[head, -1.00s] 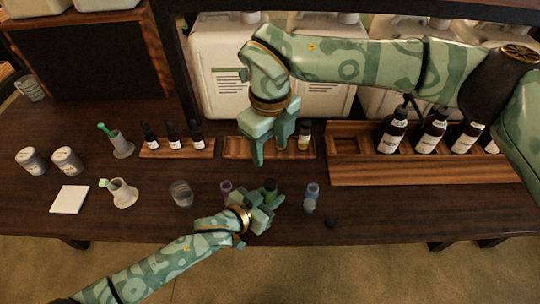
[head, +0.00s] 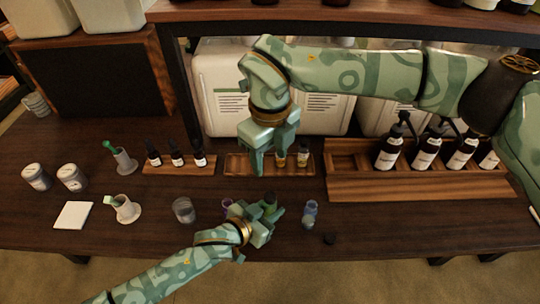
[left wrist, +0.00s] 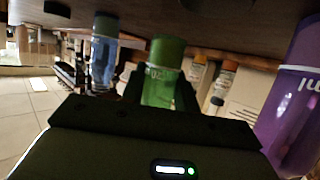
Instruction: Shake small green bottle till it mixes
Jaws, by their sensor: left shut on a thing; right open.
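The small green bottle (head: 269,202) stands near the front of the dark table, partly hidden by my left gripper (head: 264,216). In the left wrist view the green bottle (left wrist: 163,72) sits between the dark fingers of my left gripper (left wrist: 160,95), which is shut on it. I cannot tell whether it is lifted off the table. My right gripper (head: 268,158) is open and empty, in front of the middle wooden tray (head: 236,162).
A purple bottle (left wrist: 297,100) and a blue bottle (head: 310,212) flank the green one. A black cap (head: 330,239) and a glass (head: 184,210) are nearby. Amber bottles (head: 303,156) stand behind my right gripper. Pump bottles (head: 390,150) stand in the right tray (head: 400,187).

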